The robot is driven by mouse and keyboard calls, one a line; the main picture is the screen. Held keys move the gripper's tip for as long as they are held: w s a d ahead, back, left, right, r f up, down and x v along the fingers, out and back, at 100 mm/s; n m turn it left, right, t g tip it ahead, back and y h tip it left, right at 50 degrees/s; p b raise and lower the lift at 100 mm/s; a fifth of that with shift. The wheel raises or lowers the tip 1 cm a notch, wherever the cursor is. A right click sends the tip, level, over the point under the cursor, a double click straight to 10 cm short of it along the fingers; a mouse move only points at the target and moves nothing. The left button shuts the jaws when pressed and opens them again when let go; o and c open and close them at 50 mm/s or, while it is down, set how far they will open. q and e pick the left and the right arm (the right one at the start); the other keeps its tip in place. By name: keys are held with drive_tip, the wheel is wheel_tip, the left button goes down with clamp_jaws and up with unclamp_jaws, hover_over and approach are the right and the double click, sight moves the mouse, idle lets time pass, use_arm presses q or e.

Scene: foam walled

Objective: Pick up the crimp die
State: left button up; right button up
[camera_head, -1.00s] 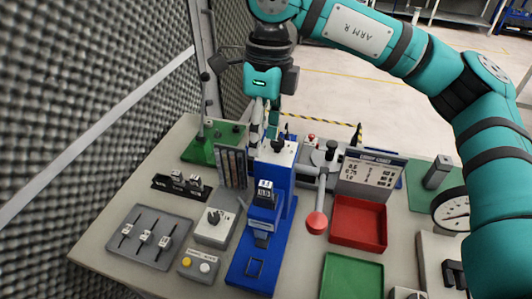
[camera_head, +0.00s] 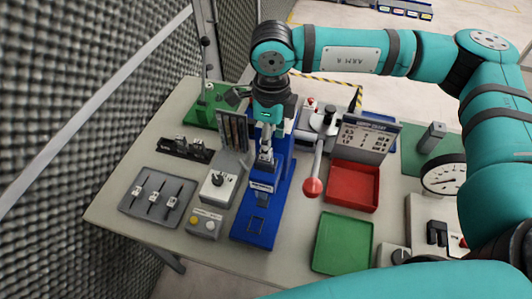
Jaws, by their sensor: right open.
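A black rack (camera_head: 184,150) at the left back of the table holds small dark die blocks with pale number labels. The blue press (camera_head: 262,212) stands in the middle of the table, with a grey die holder at its front. My right gripper (camera_head: 266,146) points down over the upper part of the press, close above its head. It is open, with nothing clearly visible between its fingers. The gripper and wrist hide the press's top and the numbered block seen there earlier, so I cannot tell whether they touch it. My left gripper is not in view.
A grey tool tray (camera_head: 157,199), a switch box (camera_head: 219,188) and a button box (camera_head: 205,224) are left of the press. A red-knobbed lever (camera_head: 313,186), red tray (camera_head: 353,188) and green tray (camera_head: 343,243) are on the right. A foam wall borders the left.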

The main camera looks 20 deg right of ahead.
sight(266, 159)
drive_tip(key=f+p, duration=0.1)
drive_tip(key=a+f+p, duration=0.1)
drive_tip(key=f, duration=0.1)
drive_tip(key=shift+f, duration=0.25)
drive_tip(key=shift+f+p, duration=0.3)
drive_tip(key=shift+f, duration=0.3)
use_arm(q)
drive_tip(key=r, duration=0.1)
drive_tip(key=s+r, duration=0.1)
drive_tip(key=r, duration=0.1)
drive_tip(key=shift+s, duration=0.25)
use_arm(e)
clamp_jaws()
